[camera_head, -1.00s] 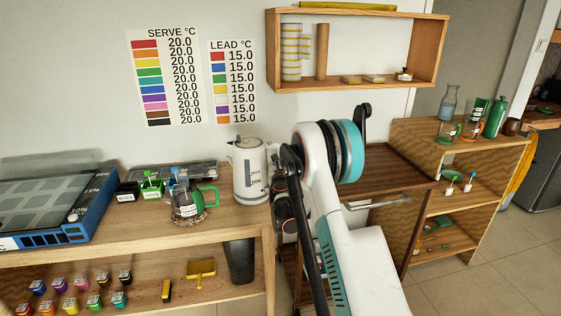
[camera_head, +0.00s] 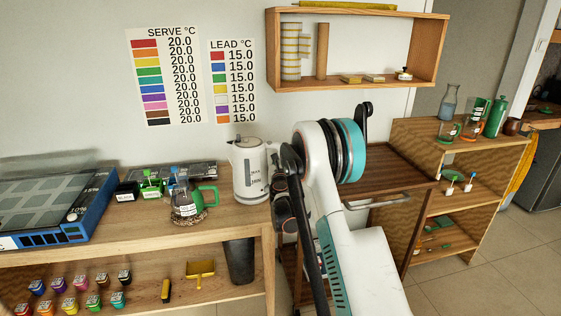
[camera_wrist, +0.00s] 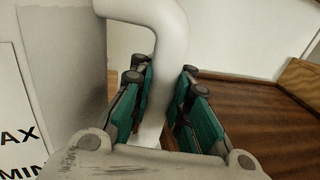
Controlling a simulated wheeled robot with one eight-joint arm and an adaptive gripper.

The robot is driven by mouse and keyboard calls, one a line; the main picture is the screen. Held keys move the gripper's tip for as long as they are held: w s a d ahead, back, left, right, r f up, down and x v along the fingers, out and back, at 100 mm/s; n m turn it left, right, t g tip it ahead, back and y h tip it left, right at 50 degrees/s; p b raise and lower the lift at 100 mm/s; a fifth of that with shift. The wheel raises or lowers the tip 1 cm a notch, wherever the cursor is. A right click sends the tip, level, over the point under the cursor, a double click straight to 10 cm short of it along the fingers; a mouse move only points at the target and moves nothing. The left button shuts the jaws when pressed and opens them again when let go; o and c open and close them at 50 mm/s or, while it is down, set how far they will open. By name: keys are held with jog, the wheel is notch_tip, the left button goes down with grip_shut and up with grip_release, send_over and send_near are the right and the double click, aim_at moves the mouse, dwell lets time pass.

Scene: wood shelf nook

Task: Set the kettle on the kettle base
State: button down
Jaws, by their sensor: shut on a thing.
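The white kettle (camera_head: 249,172) stands upright at the right end of the wooden counter in the head view, with a dark level window on its side. In the wrist view its grey-white body (camera_wrist: 70,75) fills the left, and its curved white handle (camera_wrist: 172,50) passes between the green finger pads. My gripper (camera_wrist: 158,105) is shut on the handle. My arm hides most of the gripper and the handle in the head view. I cannot tell a kettle base under the kettle, or whether the kettle touches the counter.
A glass jug with a green handle (camera_head: 187,203) stands on a round mat left of the kettle. A blue-sided device (camera_head: 70,215) is at the far left of the counter (camera_head: 130,235). A dark wooden surface (camera_head: 385,170) lies right of my arm. A wall shelf (camera_head: 350,85) hangs above.

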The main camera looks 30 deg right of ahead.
jog(key=shift+f+b, duration=0.35)
jog(key=shift+f, duration=0.2)
dwell(0.4)
jog(key=c, duration=1.8)
grip_release()
jog(key=v, duration=1.1)
jog(key=shift+b, duration=0.4)
